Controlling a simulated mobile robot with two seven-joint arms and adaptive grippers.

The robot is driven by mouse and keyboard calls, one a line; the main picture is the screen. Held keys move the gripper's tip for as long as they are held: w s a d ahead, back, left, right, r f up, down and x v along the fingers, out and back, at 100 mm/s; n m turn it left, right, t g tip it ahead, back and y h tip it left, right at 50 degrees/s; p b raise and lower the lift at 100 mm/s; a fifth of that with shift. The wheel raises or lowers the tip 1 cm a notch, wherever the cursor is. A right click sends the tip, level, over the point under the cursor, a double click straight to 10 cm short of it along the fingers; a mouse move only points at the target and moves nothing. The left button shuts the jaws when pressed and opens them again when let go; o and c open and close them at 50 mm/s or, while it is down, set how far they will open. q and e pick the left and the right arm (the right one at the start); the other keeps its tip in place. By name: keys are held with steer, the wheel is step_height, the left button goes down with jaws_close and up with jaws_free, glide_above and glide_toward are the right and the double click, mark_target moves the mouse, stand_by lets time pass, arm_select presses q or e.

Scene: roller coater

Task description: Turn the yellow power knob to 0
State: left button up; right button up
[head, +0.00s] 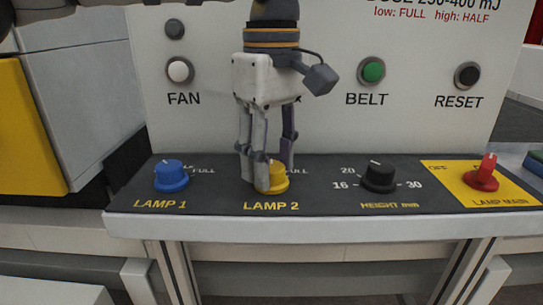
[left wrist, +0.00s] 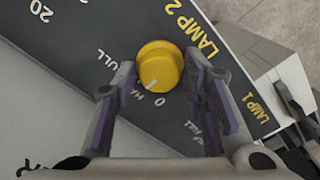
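The yellow knob (head: 276,178) sits above the LAMP 2 label on the dark sloping panel. In the left wrist view the yellow knob (left wrist: 160,65) has a white pointer line on its lower edge, between the printed 0 and the start of HALF; I cannot tell which it is set to. In the left wrist view the left gripper (left wrist: 158,63) is open, with purple-padded fingers on both sides of the knob and small gaps visible. My right gripper is not in view.
A blue knob (head: 171,176) stands left, a black height knob (head: 379,177) right, and a red lamp main switch (head: 482,174) farther right. FAN, BELT (head: 372,71) and RESET (head: 467,75) buttons are on the upright panel behind.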

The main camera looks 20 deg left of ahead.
arm_select(q)
steer(key=c, duration=0.5)
steer(key=shift+c, duration=0.2)
steer(key=n, duration=0.4)
steer(key=shift+n, duration=2.4)
steer(key=o, duration=1.1)
steer(key=shift+o, duration=0.2)
